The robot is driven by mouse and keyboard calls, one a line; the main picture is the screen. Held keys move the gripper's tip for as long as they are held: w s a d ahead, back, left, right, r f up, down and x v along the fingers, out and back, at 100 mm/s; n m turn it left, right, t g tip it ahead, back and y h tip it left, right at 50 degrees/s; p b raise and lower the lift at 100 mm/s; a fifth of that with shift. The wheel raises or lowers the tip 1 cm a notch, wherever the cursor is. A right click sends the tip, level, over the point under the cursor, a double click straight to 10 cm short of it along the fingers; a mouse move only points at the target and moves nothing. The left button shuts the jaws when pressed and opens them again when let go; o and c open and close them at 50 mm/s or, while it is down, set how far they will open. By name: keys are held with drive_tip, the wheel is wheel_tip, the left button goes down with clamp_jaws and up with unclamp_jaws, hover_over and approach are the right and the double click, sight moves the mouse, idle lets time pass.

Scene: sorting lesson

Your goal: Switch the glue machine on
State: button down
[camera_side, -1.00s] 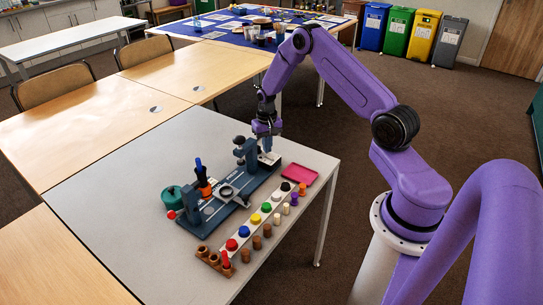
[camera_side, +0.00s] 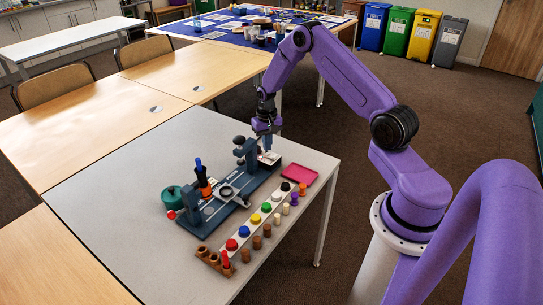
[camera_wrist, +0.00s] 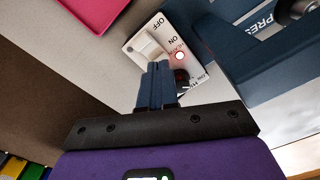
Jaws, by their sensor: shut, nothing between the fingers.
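The glue machine's white control panel (camera_wrist: 165,45) lies beyond my fingertips in the wrist view. It carries a white rocker switch (camera_wrist: 147,47) beside the words OFF and ON, a glowing red light (camera_wrist: 180,55) and a dark knob (camera_wrist: 182,77) partly hidden by my fingers. Which way the rocker is tipped is hard to tell. My gripper (camera_wrist: 157,68) is shut and empty, its blue fingertips just beside the switch; contact cannot be told.
A pink tray (camera_side: 299,174) is right of the panel. A white strip with several coloured caps (camera_side: 255,218) runs along the machine's front. A blue press column (camera_side: 245,152) stands close left of my gripper. A green pot (camera_side: 173,196) is farther left. The table's left part is clear.

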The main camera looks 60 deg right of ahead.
sight(267, 154)
wheel_tip(267, 154, up, 6)
drive_tip(key=shift+r, duration=0.2)
idle(0.6)
drive_tip(key=s+a+r+n, duration=0.5)
drive_tip(key=a+r, duration=0.2)
drive_tip(key=a, duration=0.5)
drive_tip(key=s+a+r+n, duration=0.4)
drive_tip(key=s+a+r, duration=0.15)
drive_tip(key=a, duration=0.55)
drive_tip(key=s+a+r+n, duration=0.1)
drive_tip(key=s+n, duration=0.3)
drive_tip(key=s, duration=0.8)
drive_tip(key=s+a+r+n, duration=0.2)
drive_tip(key=s+r+n, duration=0.2)
drive_tip(key=s, duration=0.8)
drive_tip(key=shift+s+a+n, duration=0.25)
drive_tip(key=shift+n, duration=0.55)
